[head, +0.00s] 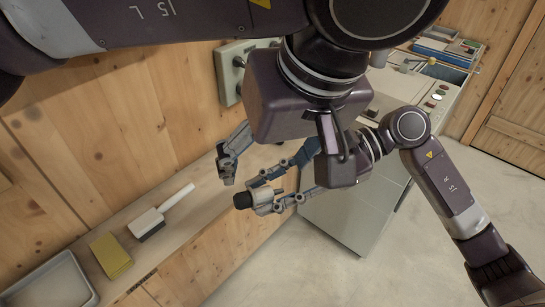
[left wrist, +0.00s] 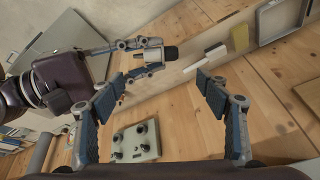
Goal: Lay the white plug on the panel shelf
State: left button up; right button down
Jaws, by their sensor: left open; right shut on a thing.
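The white plug (head: 265,197), with a black end, is shut in my right gripper (head: 269,200), its black end pointing left over the wooden shelf's front edge. In the left wrist view the plug (left wrist: 152,54) is in the right gripper (left wrist: 146,56), clear of the shelf. My left gripper (head: 245,176) is open and empty, just above and behind the plug; its fingers also stand apart in the left wrist view (left wrist: 163,88). The wooden shelf (head: 207,197) runs along the wall. Part of it is hidden behind my grippers.
A white-handled brush (head: 160,212), a yellow sponge (head: 110,256) and a grey tray (head: 50,284) lie on the shelf's left part. A grey panel with black knobs (left wrist: 136,142) is on the wall. A grey cabinet (head: 352,215) stands right of the shelf.

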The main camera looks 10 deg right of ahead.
aim_at(255, 191)
pick_arm(q)
jog(key=x, duration=1.1)
jog(key=c, duration=1.2)
jog(key=shift+c, duration=0.9)
pick_arm(e)
jog(key=c, duration=1.4)
grip_release()
